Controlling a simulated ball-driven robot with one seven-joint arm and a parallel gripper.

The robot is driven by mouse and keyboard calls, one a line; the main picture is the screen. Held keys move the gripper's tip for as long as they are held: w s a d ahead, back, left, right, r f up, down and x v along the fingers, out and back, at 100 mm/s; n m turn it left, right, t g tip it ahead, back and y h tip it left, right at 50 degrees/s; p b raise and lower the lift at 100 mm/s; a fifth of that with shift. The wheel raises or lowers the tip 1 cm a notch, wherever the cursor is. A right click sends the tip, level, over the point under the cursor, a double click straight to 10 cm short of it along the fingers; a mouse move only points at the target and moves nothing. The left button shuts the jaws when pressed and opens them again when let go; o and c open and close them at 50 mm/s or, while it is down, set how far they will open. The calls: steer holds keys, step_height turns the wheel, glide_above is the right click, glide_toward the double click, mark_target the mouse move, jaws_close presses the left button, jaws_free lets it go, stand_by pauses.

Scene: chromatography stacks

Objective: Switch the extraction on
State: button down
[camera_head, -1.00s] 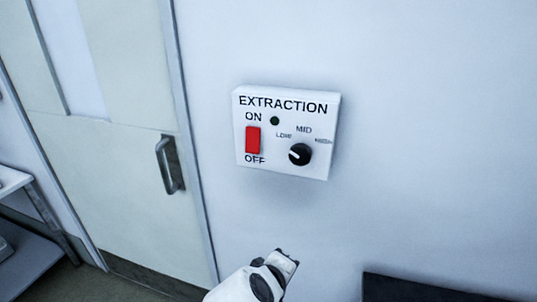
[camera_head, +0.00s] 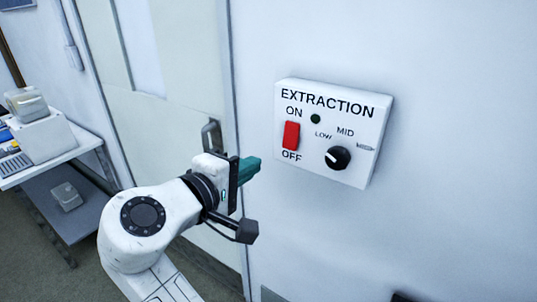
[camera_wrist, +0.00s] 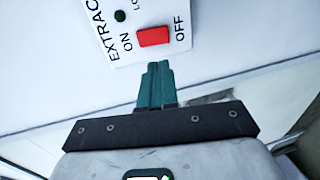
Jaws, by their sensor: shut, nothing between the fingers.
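The extraction panel (camera_head: 318,165) is a white box on the wall, with ON above and OFF below a red rocker switch (camera_head: 291,135). A small dark green lamp (camera_head: 315,119) beside ON looks unlit. A black knob (camera_head: 338,158) sits to the right of the switch. My gripper (camera_head: 254,166) has teal fingers, shut and empty, pointing at the panel from its left, apart from the switch in the head view.
A pale door (camera_head: 170,120) with a metal handle (camera_head: 211,135) is left of the panel, behind my arm. A bench (camera_head: 45,155) with a white device (camera_head: 40,138) stands at far left. The wall around the panel is clear.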

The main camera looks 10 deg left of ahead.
mark_target(291, 144)
steer(key=p+x, duration=0.3)
steer(key=x, duration=0.9)
steer(key=shift+w+d, duration=0.1)
steer(key=shift+w, duration=0.1)
steer(key=shift+w+d+f, duration=0.15)
steer(key=shift+w, duration=0.25)
steer(key=shift+f, duration=0.15)
steer(key=shift+w+f+t+b, duration=0.2)
steer(key=shift+f+t+b, duration=0.15)
steer(key=shift+b, duration=0.8)
steer(key=shift+r, duration=0.4)
steer(key=shift+p, duration=0.3)
